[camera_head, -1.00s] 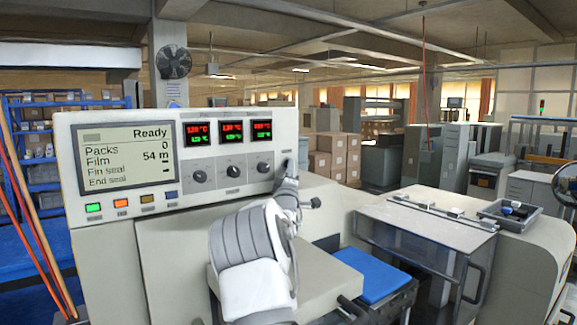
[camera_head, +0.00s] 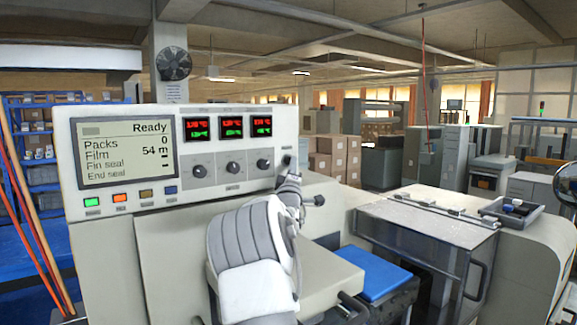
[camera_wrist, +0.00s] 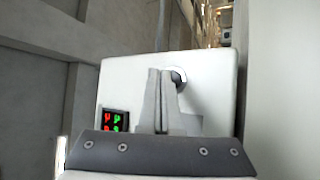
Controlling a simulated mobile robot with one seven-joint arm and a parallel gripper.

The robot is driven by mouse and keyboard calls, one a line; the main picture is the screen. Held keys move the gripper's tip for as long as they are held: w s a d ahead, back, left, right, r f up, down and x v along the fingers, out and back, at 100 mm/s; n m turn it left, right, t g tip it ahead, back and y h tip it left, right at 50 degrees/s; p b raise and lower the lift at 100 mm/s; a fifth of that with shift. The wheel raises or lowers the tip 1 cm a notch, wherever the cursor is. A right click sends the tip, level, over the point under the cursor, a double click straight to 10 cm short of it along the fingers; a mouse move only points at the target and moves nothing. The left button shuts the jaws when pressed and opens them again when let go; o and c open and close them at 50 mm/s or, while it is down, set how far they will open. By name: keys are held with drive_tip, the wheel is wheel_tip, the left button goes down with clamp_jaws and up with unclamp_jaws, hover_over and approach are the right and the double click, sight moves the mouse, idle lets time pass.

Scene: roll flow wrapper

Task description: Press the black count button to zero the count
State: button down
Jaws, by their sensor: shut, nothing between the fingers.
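The beige control panel (camera_head: 225,150) fills the left of the head view. Its screen (camera_head: 127,152) reads Ready, Packs 0, Film 54 m. My gripper (camera_head: 288,164) is at the panel's right end, right of the rightmost dark knob (camera_head: 265,167). In the wrist view my gripper (camera_wrist: 158,76) is shut and empty, its fingers together in front of the pale panel face. A rounded grey and dark part (camera_wrist: 179,76) shows just right of the fingertips; I cannot tell what it is. I cannot make out the black count button; my gripper may hide it. Contact is unclear.
Three red-green temperature displays (camera_head: 232,127) sit above the knobs. Green (camera_head: 92,202), orange (camera_head: 119,198), brown and blue buttons line the panel's lower edge. A clear-topped guard (camera_head: 425,222), a small tray of parts (camera_head: 510,210) and a blue plate (camera_head: 365,272) lie to the right.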

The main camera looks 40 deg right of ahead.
drive_tip(key=s+b, duration=0.4)
drive_tip(key=s, duration=0.1)
drive_tip(key=shift+a+b, duration=0.3)
idle(0.9)
